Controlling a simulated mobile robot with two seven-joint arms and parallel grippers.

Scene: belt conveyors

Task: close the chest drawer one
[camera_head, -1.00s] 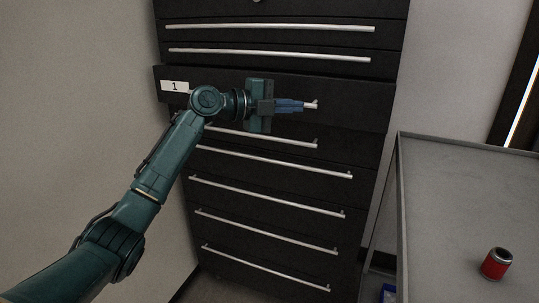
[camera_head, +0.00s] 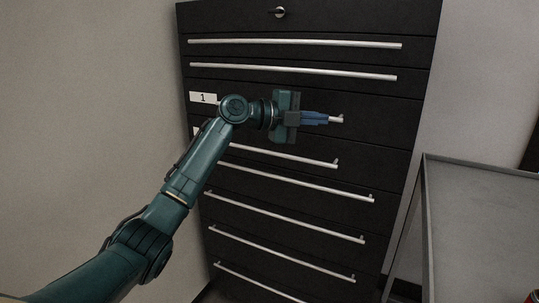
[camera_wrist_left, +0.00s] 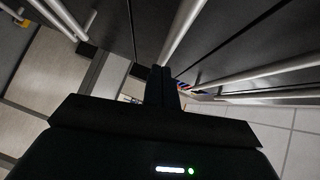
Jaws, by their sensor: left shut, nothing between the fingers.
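Drawer one (camera_head: 385,112), a black front with a white label (camera_head: 203,98) marked 1, is in the chest (camera_head: 310,18). Its front looks flush with the drawers around it. My left gripper (camera_head: 325,119) is shut and empty at the drawer's handle, covering most of it; only the handle's right end (camera_head: 338,119) shows. In the left wrist view the dark fingertips (camera_wrist_left: 161,72) are close to a pale bar handle (camera_wrist_left: 183,32). I cannot tell whether they touch it. My right gripper is not in view.
Other drawers with long silver handles (camera_head: 295,43) lie above and below. A grey table or cart (camera_head: 490,215) stands at the right, with part of a red can (camera_head: 531,298) at the lower edge. A plain wall (camera_head: 80,100) is on the left.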

